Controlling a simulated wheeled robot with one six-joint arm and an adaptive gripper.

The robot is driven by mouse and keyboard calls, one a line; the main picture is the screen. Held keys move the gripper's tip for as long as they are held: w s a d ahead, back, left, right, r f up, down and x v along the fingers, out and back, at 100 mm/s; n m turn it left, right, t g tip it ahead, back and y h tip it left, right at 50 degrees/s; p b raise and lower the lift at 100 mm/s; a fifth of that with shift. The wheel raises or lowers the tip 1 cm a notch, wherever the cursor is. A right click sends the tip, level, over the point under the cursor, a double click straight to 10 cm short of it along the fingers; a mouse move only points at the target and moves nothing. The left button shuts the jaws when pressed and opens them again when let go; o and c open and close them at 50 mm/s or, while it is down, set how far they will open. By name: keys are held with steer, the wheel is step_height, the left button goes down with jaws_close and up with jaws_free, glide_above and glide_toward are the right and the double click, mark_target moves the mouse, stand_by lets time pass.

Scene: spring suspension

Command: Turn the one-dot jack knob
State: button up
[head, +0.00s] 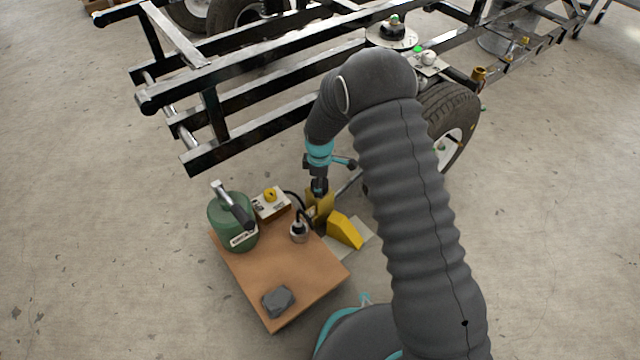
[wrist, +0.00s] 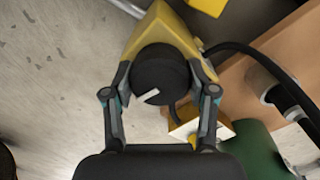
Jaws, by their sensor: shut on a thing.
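In the wrist view, a round black knob (wrist: 158,76) with a white pointer line sits on a yellow jack body (wrist: 160,25). My gripper (wrist: 158,82) has one finger on each side of the knob and is shut on it. In the head view, my gripper (head: 319,187) points down at the yellow jack (head: 321,203) by the far right edge of the wooden board. The knob is largely hidden there by the gripper. No dot mark can be made out in either view.
A wooden board (head: 270,255) carries a green canister (head: 230,215), a white box with a yellow knob (head: 270,204), a metal cylinder (head: 299,232) and a grey block (head: 278,301). A yellow wedge (head: 344,231) lies right of the jack. A black frame (head: 240,75) and wheel (head: 450,125) stand behind.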

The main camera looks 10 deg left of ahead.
steer(key=shift+s+f+n, duration=0.1)
steer(key=shift+n, duration=0.5)
steer(key=o, duration=1.2)
steer(key=shift+a, duration=0.1)
steer(key=shift+c, duration=0.2)
steer(key=shift+r, duration=0.55)
step_height(320, 180, up, 11)
